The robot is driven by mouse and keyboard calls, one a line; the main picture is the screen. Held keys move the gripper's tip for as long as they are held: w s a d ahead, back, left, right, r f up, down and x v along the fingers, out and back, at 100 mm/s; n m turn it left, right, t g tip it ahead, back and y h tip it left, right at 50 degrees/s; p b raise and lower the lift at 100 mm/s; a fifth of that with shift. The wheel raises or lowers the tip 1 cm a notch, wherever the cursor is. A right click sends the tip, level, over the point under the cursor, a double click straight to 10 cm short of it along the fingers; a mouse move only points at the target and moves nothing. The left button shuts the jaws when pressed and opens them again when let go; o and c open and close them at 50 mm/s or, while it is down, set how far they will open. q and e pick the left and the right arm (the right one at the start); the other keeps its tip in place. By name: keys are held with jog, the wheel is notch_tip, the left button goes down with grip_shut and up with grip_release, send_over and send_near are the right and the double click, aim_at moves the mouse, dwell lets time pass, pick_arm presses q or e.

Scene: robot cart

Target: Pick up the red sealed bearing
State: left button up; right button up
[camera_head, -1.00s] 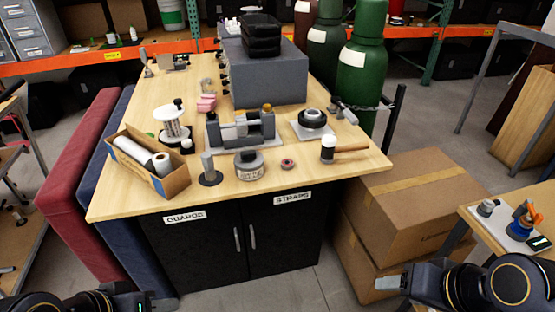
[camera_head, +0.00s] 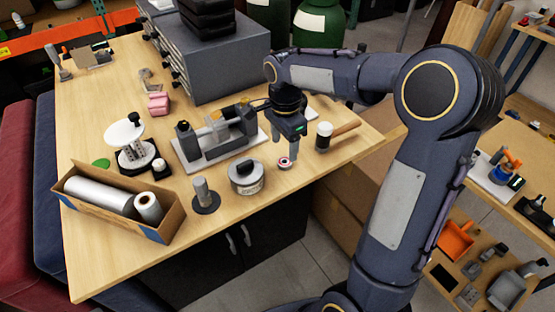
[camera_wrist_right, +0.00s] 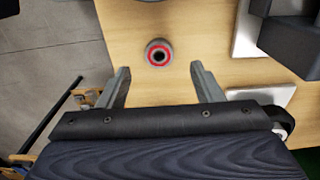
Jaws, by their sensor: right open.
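The red sealed bearing (camera_head: 285,162) is a small ring lying on the wooden tabletop near its front edge. My right gripper (camera_head: 285,148) is pointed down just above the bearing, open and empty. In the right wrist view the open fingers (camera_wrist_right: 160,70) stand to either side of the bearing's line, with the bearing slightly beyond their tips. My left gripper is out of view.
A grey vise-like fixture (camera_head: 215,144) stands left of the gripper, with a round grey pot (camera_head: 246,180) in front. A mallet (camera_head: 325,137) lies close on the right. A cardboard box of rolls (camera_head: 173,215) sits at the left corner. Bare wood surrounds the bearing.

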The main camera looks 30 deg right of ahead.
aim_at(285, 157)
notch_tip(285, 157, down, 5)
jog(key=shift+d+f+p, duration=0.1)
jog(key=shift+f+p, duration=0.1)
jog(key=shift+p, duration=0.3)
jog(key=shift+c, duration=0.3)
jog(key=c, duration=1)
jog(key=shift+c, duration=0.2)
jog(key=shift+r, duration=0.2)
